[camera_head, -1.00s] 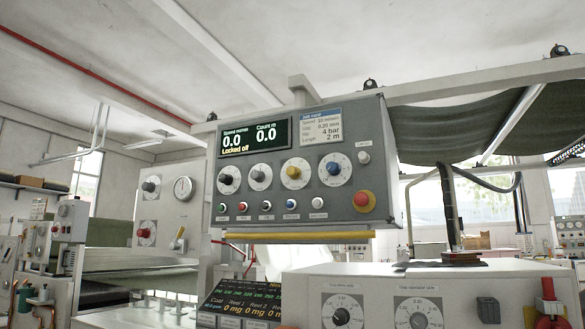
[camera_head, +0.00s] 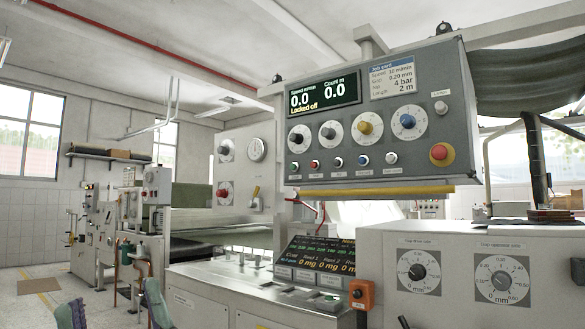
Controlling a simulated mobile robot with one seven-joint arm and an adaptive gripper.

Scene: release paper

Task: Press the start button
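A grey control panel (camera_head: 330,125) hangs at centre right. Its lower row holds several small buttons. The leftmost is a green button (camera_head: 294,167), with a red button (camera_head: 314,164) beside it; their labels are too small to read. The panel display (camera_head: 325,92) reads "Locked off", with speed 0.0 and count 0.0. A red emergency-stop knob (camera_head: 439,152) on a yellow base sits at the panel's lower right.
A yellow bar (camera_head: 375,192) runs below the panel. A lower screen (camera_head: 320,258), an orange box with a black knob (camera_head: 361,294) and a cabinet with dials (camera_head: 470,240) stand below. Purple-green objects (camera_head: 70,314), unclear, show at bottom left. Open floor (camera_head: 40,305) lies left.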

